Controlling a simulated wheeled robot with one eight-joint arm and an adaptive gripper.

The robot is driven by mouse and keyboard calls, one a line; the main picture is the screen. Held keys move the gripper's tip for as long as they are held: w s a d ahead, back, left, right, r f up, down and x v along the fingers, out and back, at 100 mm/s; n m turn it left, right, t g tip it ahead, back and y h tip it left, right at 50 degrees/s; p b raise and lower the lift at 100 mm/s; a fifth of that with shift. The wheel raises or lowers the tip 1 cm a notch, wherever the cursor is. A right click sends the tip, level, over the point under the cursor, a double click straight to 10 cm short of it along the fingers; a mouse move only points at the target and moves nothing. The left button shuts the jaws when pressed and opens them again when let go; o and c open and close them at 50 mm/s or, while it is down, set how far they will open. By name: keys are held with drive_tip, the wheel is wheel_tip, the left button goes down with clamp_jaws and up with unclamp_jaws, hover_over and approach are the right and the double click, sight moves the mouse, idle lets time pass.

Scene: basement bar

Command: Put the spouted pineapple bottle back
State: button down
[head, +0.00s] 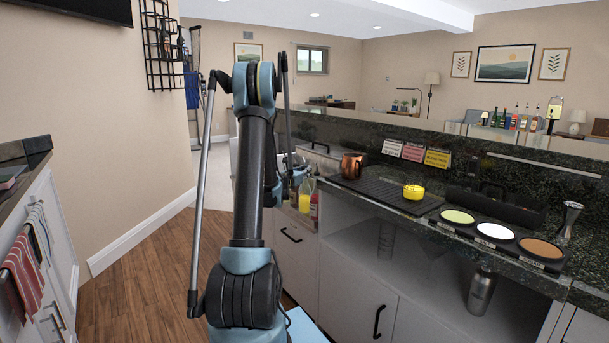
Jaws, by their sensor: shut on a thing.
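What the bottles rest on is mostly hidden.
On the counter are a copper mug (353,165), a black ribbed mat (378,193), a yellow dish (414,192) and a tray with three round rimmer dishes (495,232). A metal jigger (569,220) stands at right. A shaker (482,292) is on the shelf below. Wooden floor (140,265) at left is clear.

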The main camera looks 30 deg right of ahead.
drive_tip(key=shift+f, duration=0.15)
drive_tip(key=c, duration=1.4)
unclamp_jaws()
drive_tip(key=shift+c, duration=0.2)
